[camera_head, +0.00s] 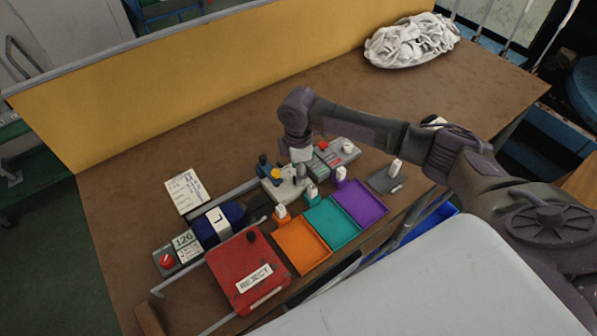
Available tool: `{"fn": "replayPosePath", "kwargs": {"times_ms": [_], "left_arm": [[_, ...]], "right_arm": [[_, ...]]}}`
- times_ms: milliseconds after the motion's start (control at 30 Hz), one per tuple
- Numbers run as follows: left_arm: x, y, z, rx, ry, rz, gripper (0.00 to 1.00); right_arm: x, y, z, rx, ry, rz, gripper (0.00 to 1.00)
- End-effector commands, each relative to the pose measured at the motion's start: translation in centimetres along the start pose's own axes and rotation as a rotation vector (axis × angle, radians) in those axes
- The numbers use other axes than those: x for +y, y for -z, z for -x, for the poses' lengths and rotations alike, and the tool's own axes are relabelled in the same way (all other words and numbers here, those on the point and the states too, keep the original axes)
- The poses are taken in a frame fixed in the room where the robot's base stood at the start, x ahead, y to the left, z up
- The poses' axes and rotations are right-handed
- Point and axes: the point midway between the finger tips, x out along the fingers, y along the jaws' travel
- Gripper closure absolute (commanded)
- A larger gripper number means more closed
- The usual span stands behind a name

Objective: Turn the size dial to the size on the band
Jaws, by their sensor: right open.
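A dark blue rolled sock bundle (234,213) lies at the left of the work area, with a white band (218,224) around it that reads "L". A grey control box (336,158) with a red button and a white round knob (348,147) stands right of the middle. I take the knob for the size dial; its marks are too small to read. My right gripper (300,157) points down just left of this box, above a small pale device (285,185). It is open and appears empty; its fingertips are small and partly unclear. My left gripper is out of view.
A red "REJECT" box (248,270) stands in front, with orange (301,248), teal (333,223) and purple (361,203) trays beside it. A written card (187,191) lies behind the bundle.

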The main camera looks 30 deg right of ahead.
Motion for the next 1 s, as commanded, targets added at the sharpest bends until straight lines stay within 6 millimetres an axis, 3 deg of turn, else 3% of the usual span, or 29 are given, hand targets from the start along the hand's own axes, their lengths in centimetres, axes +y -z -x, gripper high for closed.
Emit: {"fn": "replayPosePath", "kwargs": {"times_ms": [200,500,800,1000], "left_arm": [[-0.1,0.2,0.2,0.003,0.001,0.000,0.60],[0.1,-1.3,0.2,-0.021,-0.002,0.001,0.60],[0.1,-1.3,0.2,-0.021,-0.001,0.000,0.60],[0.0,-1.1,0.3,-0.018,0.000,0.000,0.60]], "right_arm": [[0.0,0.0,-1.8,0.000,0.001,0.000,0.46],[0.0,0.0,-2.0,0.000,0.000,0.001,0.46],[0.0,0.0,-2.0,0.000,0.000,0.000,0.96],[0.0,0.0,-1.9,0.000,0.000,-0.005,1.00]]}}
